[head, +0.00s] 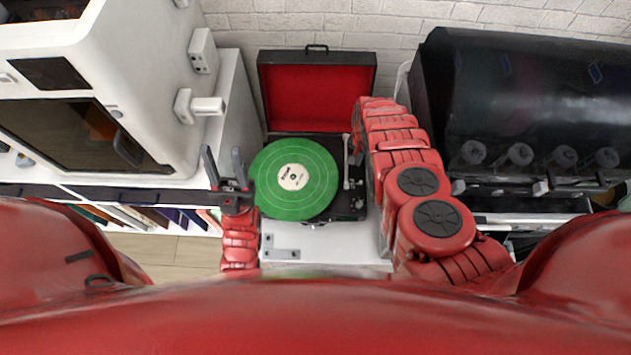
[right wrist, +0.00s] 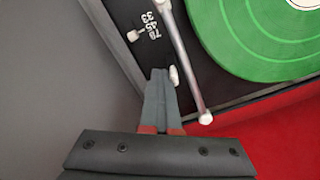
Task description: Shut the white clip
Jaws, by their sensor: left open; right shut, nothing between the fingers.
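The record player (head: 350,205) has its lid up and a green record (head: 278,170) on it. Its silver tonearm (head: 347,165) also shows in the right wrist view (right wrist: 183,55). A small white piece (right wrist: 174,76), which looks like the white clip, is beside the tonearm; whether it is open or shut I cannot tell. My right gripper (right wrist: 159,74) is shut and empty, its fingertips right beside the white piece; whether they touch is unclear. In the head view my right arm hides it. My left gripper (head: 223,160) is open and empty, left of the record.
The red-lined lid (head: 315,90) stands open behind the record. A white machine (head: 140,70) with a dark window is at the left. A black machine with several knobs (head: 520,100) stands at the right. A white surface (head: 330,252) lies in front of the player.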

